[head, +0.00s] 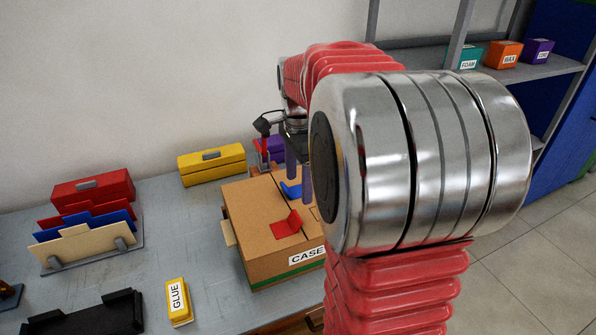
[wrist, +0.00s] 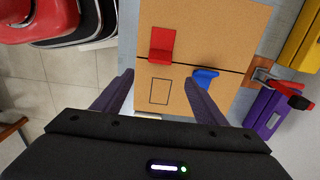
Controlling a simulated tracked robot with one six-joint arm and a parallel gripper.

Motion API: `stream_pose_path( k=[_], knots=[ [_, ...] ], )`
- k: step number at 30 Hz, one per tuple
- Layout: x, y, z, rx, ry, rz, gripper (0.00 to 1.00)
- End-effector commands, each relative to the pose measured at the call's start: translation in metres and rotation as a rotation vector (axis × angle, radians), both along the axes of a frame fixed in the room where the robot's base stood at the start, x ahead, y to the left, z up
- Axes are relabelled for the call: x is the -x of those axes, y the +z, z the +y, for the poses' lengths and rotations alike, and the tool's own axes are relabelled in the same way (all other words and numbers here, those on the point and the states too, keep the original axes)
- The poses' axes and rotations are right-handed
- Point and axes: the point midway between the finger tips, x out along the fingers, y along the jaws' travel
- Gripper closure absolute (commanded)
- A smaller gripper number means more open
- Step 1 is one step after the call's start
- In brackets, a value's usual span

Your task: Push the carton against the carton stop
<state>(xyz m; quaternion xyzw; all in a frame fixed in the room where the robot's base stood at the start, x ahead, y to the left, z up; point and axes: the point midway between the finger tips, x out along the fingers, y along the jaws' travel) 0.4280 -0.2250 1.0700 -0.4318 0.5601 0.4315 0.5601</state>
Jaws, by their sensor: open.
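The brown carton (head: 262,222) with a CASE label and green stripe stands on the grey bench. A red tab (head: 287,224) and a blue tab (head: 291,190) stand on its top. The carton top also fills the middle of the wrist view (wrist: 205,35). My gripper (wrist: 158,80) is open, with its two purple fingers apart and empty over the carton top; it is partly hidden behind my arm in the head view (head: 298,178). Whether the fingers touch the carton is unclear. I cannot make out the carton stop for certain; my arm hides the carton's right side.
A yellow box (head: 212,165) lies behind the carton, and a yellow GLUE box (head: 178,301) lies in front-left. A file rack (head: 84,246), red box (head: 93,188) and black tray (head: 85,317) are at left. A purple box (wrist: 266,118) is beyond the carton.

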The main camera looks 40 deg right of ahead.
Motion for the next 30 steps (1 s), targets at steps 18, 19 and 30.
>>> stream_pose_path(
  k=[18, 19, 30],
  knots=[
    [0.0, -0.087, 0.0, -0.002, 0.0, 0.003, 0.34],
    [0.0, -0.09, 0.0, -0.001, 0.0, 0.002, 0.34],
    [0.0, -0.103, 0.0, 0.0, 0.0, 0.0, 0.34]
  ],
)
